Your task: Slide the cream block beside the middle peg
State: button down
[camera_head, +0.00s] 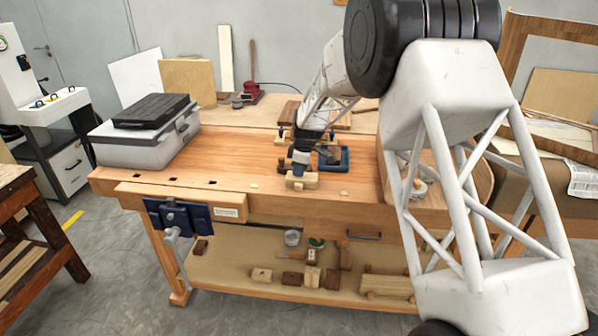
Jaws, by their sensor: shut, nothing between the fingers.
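My gripper (299,171) is shut and empty, pointing down over the front middle of the workbench. A pale cream block (302,182) sits on the benchtop right at the fingertips; whether they touch it cannot be told at this size. My gripper partly hides the block's upper side. Small pale round pieces, possibly pegs, show near the front edge: one to the left (254,185) and one to the right (344,193). I cannot make out which peg is the middle one.
A grey case (140,148) stands at the bench's left end. A blue vise (177,214) is on the front. The benchtop (225,160) is clear between case and gripper.

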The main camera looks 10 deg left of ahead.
jog(key=shift+r, duration=0.2)
jog(key=shift+d, duration=0.25)
jog(key=d, duration=1.1)
jog(key=shift+d+r, duration=0.15)
jog(key=shift+d, duration=0.15)
jog(key=s+d+r+m+t, duration=0.1)
jog(key=s+d+r+m, duration=0.4)
jog(key=s+r, duration=0.6)
jog(key=s+d+r+m, duration=0.4)
jog(key=s+d+r, duration=0.35)
jog(key=s, duration=0.65)
jog(key=s+d+m, duration=0.2)
jog(key=s+m, duration=0.1)
jog(key=s, duration=0.7)
jog(key=s+d+m+t+h, duration=0.1)
jog(key=s+d+m, duration=0.1)
jog(key=s, duration=0.8)
jog(key=s+d+m+h, duration=0.1)
jog(key=s+m, duration=0.3)
jog(key=s, duration=0.6)
jog(key=shift+s+d+r+t, duration=0.2)
jog(key=shift+s+d+t, duration=0.1)
jog(key=shift+d, duration=0.6)
